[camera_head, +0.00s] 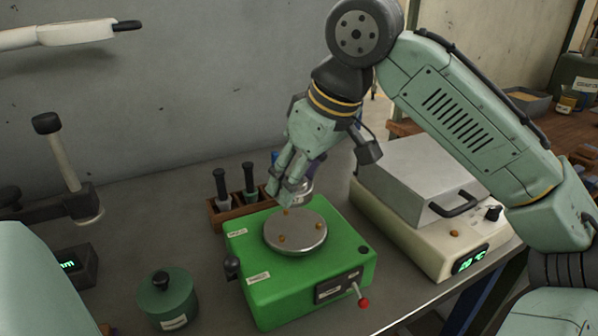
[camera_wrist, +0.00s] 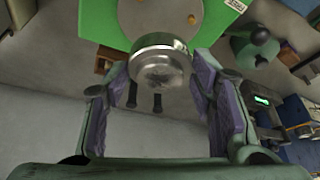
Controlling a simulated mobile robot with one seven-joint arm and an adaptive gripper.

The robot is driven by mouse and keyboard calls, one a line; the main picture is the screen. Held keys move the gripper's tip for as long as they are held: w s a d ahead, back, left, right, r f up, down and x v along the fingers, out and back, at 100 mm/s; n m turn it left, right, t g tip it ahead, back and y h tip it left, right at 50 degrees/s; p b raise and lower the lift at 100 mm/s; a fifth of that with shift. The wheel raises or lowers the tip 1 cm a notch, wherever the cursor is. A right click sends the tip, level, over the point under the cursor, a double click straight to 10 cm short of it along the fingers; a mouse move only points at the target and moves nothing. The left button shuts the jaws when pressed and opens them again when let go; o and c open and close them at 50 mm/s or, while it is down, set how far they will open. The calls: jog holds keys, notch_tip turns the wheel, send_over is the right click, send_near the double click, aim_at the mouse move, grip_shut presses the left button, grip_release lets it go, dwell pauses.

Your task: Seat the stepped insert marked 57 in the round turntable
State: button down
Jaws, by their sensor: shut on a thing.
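The round turntable (camera_head: 308,232) is a grey metal disc with small copper-coloured studs, on top of a green box (camera_head: 255,296). My gripper (camera_head: 283,190) is above the turntable's back-left edge, pointing down at a tilt. In the wrist view my gripper (camera_wrist: 160,88) is shut on a shiny, round, stepped metal insert (camera_wrist: 160,65), held at the fingertips. The number 57 cannot be read on it. In the wrist view the turntable (camera_wrist: 138,18) lies beyond the insert and is partly cut off.
A wooden rack (camera_head: 218,217) with dark-handled tools stands behind the green box. A green lidded pot (camera_head: 168,302) is at left. A heater-like unit (camera_head: 425,190) with a handle and display stands close at right. A red-knobbed lever (camera_head: 363,301) sticks out in front.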

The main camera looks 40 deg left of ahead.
aim_at(300, 204)
jog(key=shift+f+b, duration=2.45)
jog(key=shift+f, duration=0.2)
jog(key=shift+d+r+p, duration=0.1)
jog(key=shift+d+p, duration=0.05)
jog(key=shift+p, duration=0.55)
jog(key=shift+f+b, duration=0.35)
jog(key=shift+f, duration=0.35)
jog(key=c, duration=1)
grip_release()
jog(key=p+v, duration=0.7)
jog(key=v, duration=0.1)
jog(key=shift+d+r+p, duration=0.1)
jog(key=shift+r+p, duration=0.2)
jog(key=shift+r, duration=0.05)
jog(key=shift+v, duration=1.15)
